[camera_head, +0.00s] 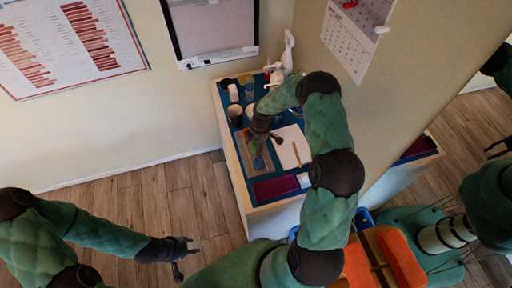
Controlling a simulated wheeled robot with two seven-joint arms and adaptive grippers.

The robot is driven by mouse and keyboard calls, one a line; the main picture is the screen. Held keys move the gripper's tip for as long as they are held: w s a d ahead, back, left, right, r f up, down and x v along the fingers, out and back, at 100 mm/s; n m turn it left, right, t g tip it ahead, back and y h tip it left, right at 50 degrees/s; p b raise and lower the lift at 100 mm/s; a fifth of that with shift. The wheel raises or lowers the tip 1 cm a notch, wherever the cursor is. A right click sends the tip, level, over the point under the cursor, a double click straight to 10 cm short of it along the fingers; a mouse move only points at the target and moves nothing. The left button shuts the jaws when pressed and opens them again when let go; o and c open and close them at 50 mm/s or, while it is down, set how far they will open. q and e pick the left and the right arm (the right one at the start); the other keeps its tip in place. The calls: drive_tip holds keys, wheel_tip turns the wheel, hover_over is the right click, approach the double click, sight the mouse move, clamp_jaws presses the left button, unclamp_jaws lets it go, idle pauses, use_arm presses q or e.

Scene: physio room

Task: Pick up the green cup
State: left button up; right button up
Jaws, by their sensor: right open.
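A small green item (259,163), which may be the green cup, shows below my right gripper in a shallow tray on the cabinet top. It is small and partly covered, so its shape is unclear. My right gripper (264,137) is over the tray, just above the green item, with its fingers open. I cannot tell whether they touch it. My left gripper (187,256) is open and empty, low over the wooden floor at the left, away from the cabinet.
A cabinet with a blue top (230,98) stands in the corner. Dark cups (235,114) and small containers crowd its back left. A light sheet (291,147) lies right of the tray, and a purple tray (275,188) sits at the front. Floor left of the cabinet is clear.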

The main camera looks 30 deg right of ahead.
drive_tip(key=shift+f, duration=0.3)
drive_tip(key=c, duration=1)
